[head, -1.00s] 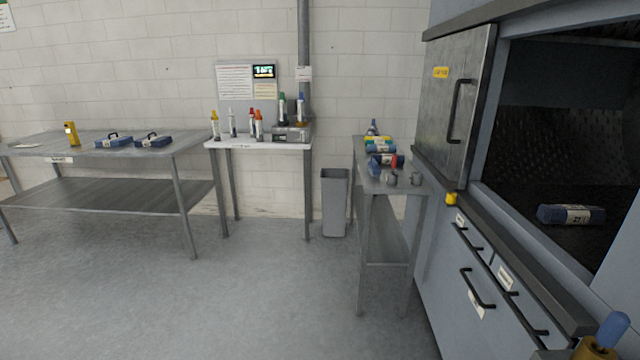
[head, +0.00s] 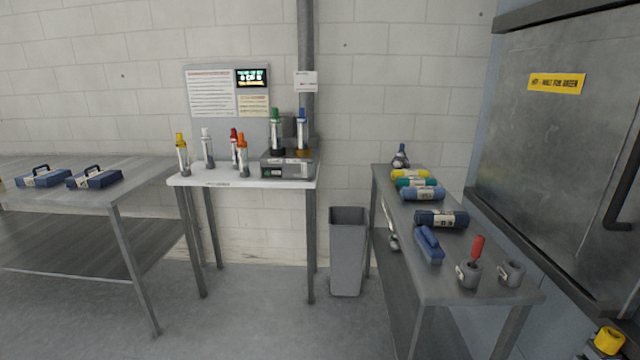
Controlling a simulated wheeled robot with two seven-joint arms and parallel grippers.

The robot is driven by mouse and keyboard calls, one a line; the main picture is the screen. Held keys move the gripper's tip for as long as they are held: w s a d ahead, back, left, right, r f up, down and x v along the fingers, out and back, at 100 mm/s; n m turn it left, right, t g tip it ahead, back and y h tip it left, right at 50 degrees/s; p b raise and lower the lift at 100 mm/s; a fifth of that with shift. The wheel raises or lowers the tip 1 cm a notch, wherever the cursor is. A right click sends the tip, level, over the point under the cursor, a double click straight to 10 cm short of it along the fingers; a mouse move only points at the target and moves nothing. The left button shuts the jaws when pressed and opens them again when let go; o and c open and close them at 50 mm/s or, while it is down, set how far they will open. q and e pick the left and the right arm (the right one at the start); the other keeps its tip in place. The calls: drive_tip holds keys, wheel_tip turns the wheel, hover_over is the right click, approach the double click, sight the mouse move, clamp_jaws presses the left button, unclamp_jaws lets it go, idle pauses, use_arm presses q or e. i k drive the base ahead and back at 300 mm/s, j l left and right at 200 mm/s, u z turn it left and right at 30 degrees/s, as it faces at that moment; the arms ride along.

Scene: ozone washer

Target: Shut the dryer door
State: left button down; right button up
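The grey metal door (head: 545,130) of the large cabinet stands at the right edge of the head view. It bears a yellow label (head: 556,83) and a dark bar handle (head: 625,185), which is partly cut off by the frame edge. The cabinet's opening is out of view now, so I cannot tell from this frame how far the door covers it. Neither of my grippers shows in the head view.
A narrow steel table (head: 455,268) with rolled bundles, a blue case and grey cups stands left of the cabinet. A grey bin (head: 347,250), a white table (head: 245,181) with several bottles, and a steel table (head: 60,200) stand along the wall. Floor is clear at lower left.

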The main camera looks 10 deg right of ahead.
sight(560, 161)
drive_tip(key=i+j+u, duration=0.2)
drive_tip(key=i, duration=1.25)
drive_tip(key=l, duration=0.1)
